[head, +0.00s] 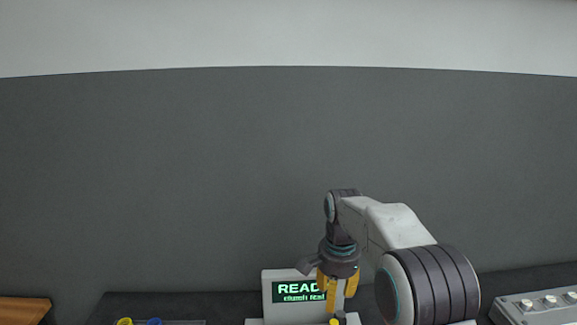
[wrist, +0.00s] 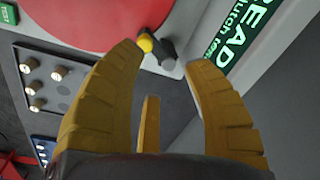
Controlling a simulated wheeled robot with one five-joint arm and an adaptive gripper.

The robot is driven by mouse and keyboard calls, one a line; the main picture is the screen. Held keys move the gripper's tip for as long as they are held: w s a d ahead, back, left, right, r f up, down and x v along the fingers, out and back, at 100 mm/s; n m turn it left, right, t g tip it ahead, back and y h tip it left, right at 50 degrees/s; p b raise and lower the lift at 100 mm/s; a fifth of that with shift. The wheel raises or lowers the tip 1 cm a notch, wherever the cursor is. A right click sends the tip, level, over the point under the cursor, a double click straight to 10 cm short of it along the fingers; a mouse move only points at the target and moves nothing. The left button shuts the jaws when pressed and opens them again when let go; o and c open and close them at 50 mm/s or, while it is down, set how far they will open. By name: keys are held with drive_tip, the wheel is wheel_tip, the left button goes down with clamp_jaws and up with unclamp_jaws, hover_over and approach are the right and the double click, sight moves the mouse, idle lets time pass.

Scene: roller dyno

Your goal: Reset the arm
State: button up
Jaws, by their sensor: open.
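My gripper (head: 338,300) points down in the head view, in front of a pale display box (head: 267,283) with green lettering that begins "READ". Its yellow fingers are open and nothing is between them. In the wrist view my gripper (wrist: 163,58) shows spread fingers with a shorter finger between them. A dark lever with a yellow tip (wrist: 147,43) shows beyond the fingertips, beside the left one; I cannot tell if they touch. A large red disc (wrist: 90,18) lies behind it. The display's green lettering (wrist: 240,35) is at the right.
A grey panel with several knobs (head: 540,306) is at the lower right of the head view. A brown wooden surface (head: 22,309) is at the lower left. A yellow round item (head: 124,321) and a blue one (head: 154,321) show at the bottom edge. A plain grey wall (head: 180,170) stands behind.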

drive_tip(key=s+f+n, duration=0.2)
drive_tip(key=s+n, duration=0.1)
drive_tip(key=s+f+n, duration=0.1)
drive_tip(key=f+n, duration=0.1)
drive_tip(key=shift+s+d+g, duration=0.15)
drive_tip(key=shift+d+g, duration=0.2)
drive_tip(key=shift+g, duration=0.05)
drive_tip(key=s+n, duration=0.2)
drive_tip(key=s, duration=0.1)
drive_tip(key=s+d+n, duration=0.1)
drive_tip(key=s+n, duration=0.1)
drive_tip(key=s, duration=0.1)
drive_tip(key=shift+s+d+n, duration=0.15)
drive_tip(key=shift+s+n, duration=0.25)
drive_tip(key=s+d+r+t, duration=0.2)
drive_tip(key=s+r, duration=0.2)
drive_tip(key=s, duration=0.6)
drive_tip(key=s+d+r+t, duration=0.2)
drive_tip(key=s+d+r, duration=0.1)
drive_tip(key=s, duration=0.6)
drive_tip(key=shift+s+r, duration=0.4)
drive_tip(key=shift+r, duration=0.05)
